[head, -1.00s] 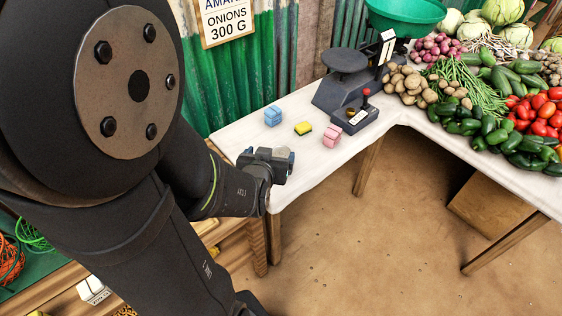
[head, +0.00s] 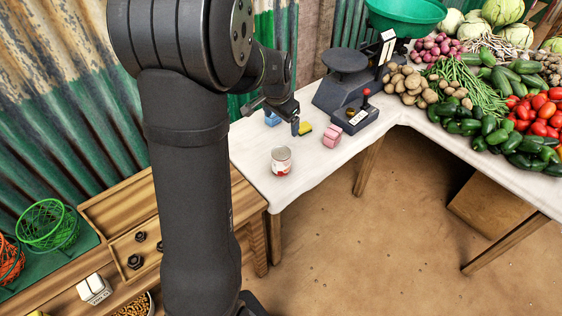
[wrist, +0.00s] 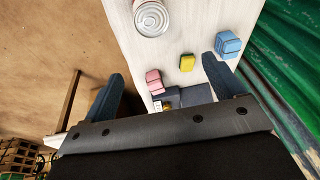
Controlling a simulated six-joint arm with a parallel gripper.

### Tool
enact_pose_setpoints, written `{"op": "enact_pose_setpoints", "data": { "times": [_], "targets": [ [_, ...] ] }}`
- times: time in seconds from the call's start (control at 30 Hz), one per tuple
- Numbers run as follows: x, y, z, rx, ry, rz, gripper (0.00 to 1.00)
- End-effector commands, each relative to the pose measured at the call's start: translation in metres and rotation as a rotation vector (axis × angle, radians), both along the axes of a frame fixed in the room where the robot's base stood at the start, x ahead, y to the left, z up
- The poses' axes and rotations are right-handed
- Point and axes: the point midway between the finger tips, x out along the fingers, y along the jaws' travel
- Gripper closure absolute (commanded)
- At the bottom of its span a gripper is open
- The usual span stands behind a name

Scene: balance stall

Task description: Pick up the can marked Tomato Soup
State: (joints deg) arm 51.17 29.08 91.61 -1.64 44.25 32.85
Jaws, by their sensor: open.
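A can (head: 281,160) with a red and white label stands upright on the near left part of the white table, close to its front edge. I cannot read the label. In the wrist view the can (wrist: 151,18) shows its ridged metal top at the upper edge, beyond my fingers. My gripper (head: 275,114) is above the table, behind the can and near the blue and yellow blocks. In the wrist view my gripper (wrist: 160,85) has its two fingers wide apart with nothing held between them.
A blue block (wrist: 228,45), a yellow block (wrist: 187,62) and a pink block (head: 332,136) lie on the table (head: 263,184). A dark scale (head: 345,85) with a green pan stands behind. Vegetables fill the right side. A wooden tray (head: 120,215) is at the left.

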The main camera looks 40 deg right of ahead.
Motion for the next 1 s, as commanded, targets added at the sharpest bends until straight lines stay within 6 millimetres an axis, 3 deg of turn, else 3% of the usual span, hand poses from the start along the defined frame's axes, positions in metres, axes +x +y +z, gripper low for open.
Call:
{"op": "enact_pose_setpoints", "data": {
  "times": [0.37, 0.5, 0.77, 1.0],
  "targets": [
    [0.022, -0.006, 0.021, 0.228, 0.131, -0.155, 0.13],
    [0.02, -0.004, -0.014, 0.234, 0.137, -0.156, 0.13],
    [0.02, -0.004, -0.049, 0.233, 0.136, -0.155, 0.13],
    [0.019, -0.005, -0.101, 0.232, 0.136, -0.155, 0.13]
  ]
}}
